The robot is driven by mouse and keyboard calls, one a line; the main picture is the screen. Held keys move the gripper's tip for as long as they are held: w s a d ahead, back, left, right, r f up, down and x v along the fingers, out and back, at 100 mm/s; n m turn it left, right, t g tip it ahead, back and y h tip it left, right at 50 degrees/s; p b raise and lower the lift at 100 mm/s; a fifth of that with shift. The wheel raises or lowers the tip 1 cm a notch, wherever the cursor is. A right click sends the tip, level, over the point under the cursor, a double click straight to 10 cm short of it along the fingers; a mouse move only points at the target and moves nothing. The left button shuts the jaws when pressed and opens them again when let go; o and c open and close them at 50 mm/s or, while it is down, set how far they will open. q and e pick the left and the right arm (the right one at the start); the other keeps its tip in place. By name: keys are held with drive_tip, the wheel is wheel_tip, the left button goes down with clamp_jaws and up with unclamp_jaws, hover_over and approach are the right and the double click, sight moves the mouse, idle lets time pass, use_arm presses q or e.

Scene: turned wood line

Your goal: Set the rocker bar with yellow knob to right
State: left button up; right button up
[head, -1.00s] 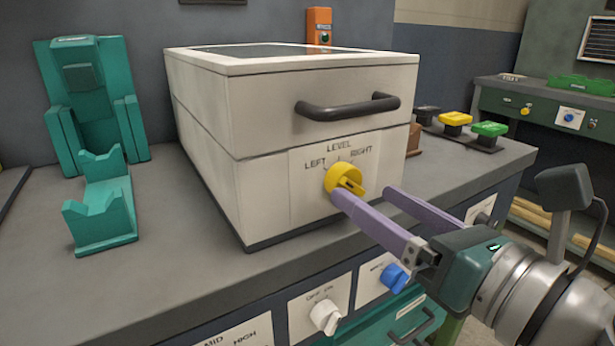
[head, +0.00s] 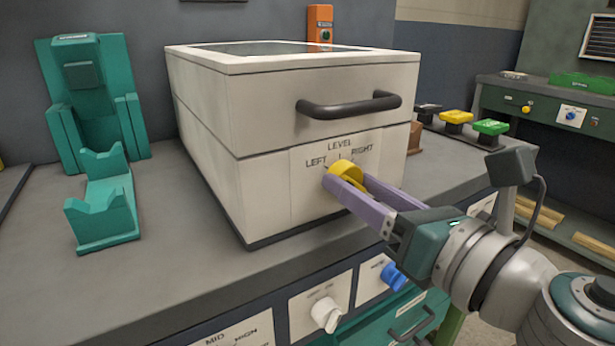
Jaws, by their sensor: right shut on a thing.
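The yellow knob (head: 345,170) sits on the front of a white box (head: 255,115), under a label reading LEVEL, LEFT and RIGHT (head: 340,155). My right gripper (head: 352,185) reaches in from the right with its purple fingers on the knob and is shut on it. The fingers hide the knob's lower part and its bar, so I cannot tell which way it points. My left gripper is not in view.
A dark handle (head: 348,106) juts out above the knob. A white knob (head: 326,314) and a blue knob (head: 393,276) are on the bench front below. Black, yellow and green buttons (head: 456,117) stand right of the box. A teal stand (head: 105,205) is at left.

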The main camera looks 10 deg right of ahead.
clamp_jaws()
drive_tip(key=shift+m, duration=0.6)
drive_tip(key=shift+m+p, duration=0.4)
drive_tip(key=shift+m, duration=1)
drive_tip(key=shift+m+p, duration=0.4)
drive_tip(key=shift+m, duration=1.8)
drive_tip(key=shift+m+p, duration=0.7)
drive_tip(key=shift+m, duration=2.2)
drive_tip(key=shift+m+p, duration=0.5)
drive_tip(key=shift+m, duration=1.9)
drive_tip(key=shift+m+p, duration=0.35)
drive_tip(key=shift+m, duration=0.15)
